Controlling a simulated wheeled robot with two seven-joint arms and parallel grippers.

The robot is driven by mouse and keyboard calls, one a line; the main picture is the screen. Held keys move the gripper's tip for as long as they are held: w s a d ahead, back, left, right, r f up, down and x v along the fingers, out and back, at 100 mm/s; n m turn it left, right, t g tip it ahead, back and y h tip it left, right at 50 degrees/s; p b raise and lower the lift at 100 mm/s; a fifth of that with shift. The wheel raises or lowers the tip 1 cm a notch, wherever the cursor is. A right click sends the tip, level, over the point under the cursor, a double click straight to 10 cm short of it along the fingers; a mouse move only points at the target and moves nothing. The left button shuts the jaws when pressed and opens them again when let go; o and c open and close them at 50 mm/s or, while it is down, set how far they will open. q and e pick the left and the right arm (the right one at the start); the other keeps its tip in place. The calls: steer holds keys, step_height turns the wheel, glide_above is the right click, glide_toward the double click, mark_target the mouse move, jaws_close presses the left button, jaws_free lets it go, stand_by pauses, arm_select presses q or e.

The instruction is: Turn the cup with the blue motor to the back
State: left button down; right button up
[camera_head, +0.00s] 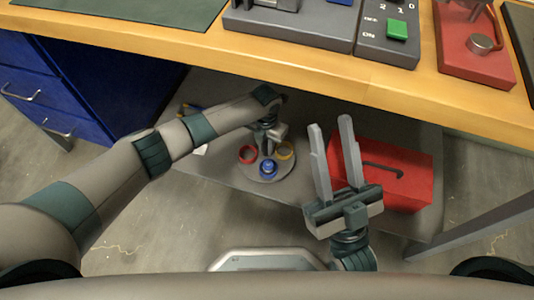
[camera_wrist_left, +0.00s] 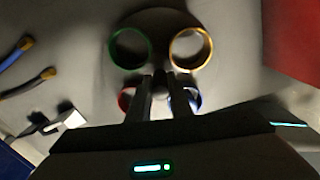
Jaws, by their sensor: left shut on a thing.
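A round grey turntable (camera_head: 262,177) stands on the low shelf and carries coloured cups. The blue cup with the blue motor (camera_head: 268,168) is at its front, nearest me. The red cup (camera_head: 247,154) is at the left and the yellow cup (camera_head: 285,151) at the right. The green cup (camera_wrist_left: 130,48) shows in the left wrist view, and my arm hides it in the head view. My left gripper (camera_wrist_left: 160,84) points down at the turntable's middle, shut on its central post, which the fingers mostly hide. My right gripper (camera_head: 331,122) is open and empty, right of the turntable.
A red toolbox (camera_head: 405,160) with a dark handle lies on the shelf behind my right gripper. The wooden bench (camera_head: 330,75) overhangs the shelf. Blue drawers (camera_head: 60,95) stand at the left. Blue-and-yellow-ended cables (camera_wrist_left: 20,50) lie left of the turntable.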

steer(key=shift+f, duration=0.1)
arm_select(q)
steer(key=shift+m+b, duration=0.65)
steer(key=shift+m, duration=1.05)
arm_select(e)
steer(key=shift+f, duration=0.55)
